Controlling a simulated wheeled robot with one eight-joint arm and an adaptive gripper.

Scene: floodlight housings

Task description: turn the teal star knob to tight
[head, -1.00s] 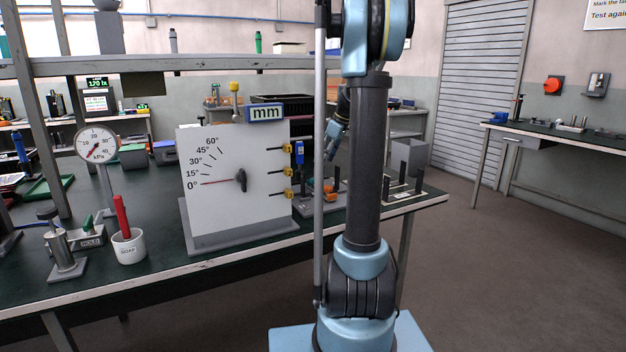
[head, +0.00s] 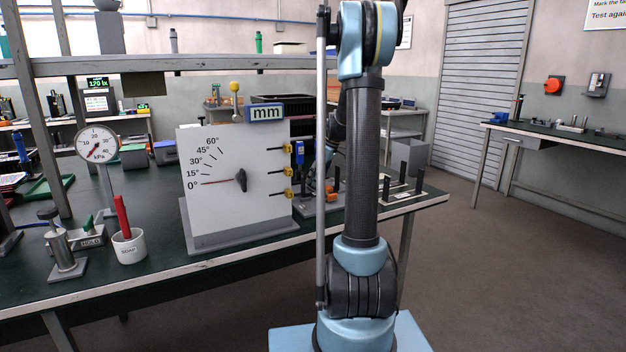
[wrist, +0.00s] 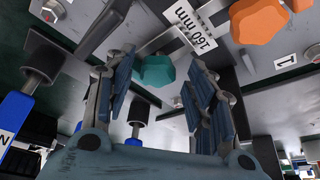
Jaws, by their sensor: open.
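The teal star knob (wrist: 156,71) shows in the wrist view, between and just beyond the fingertips of my gripper (wrist: 160,75). My gripper is open, one finger on each side of the knob, and I cannot tell whether either touches it. The knob sits beside a slotted metal strip with a "160 mm" label (wrist: 196,29). In the head view my arm hides most of the fixture, and the teal knob cannot be made out there.
An orange star knob (wrist: 259,20) is close by at the upper right of the wrist view. A blue part with a black cap (wrist: 45,60) stands at the left. In the head view, a white angle-scale panel (head: 215,165) stands left of my arm.

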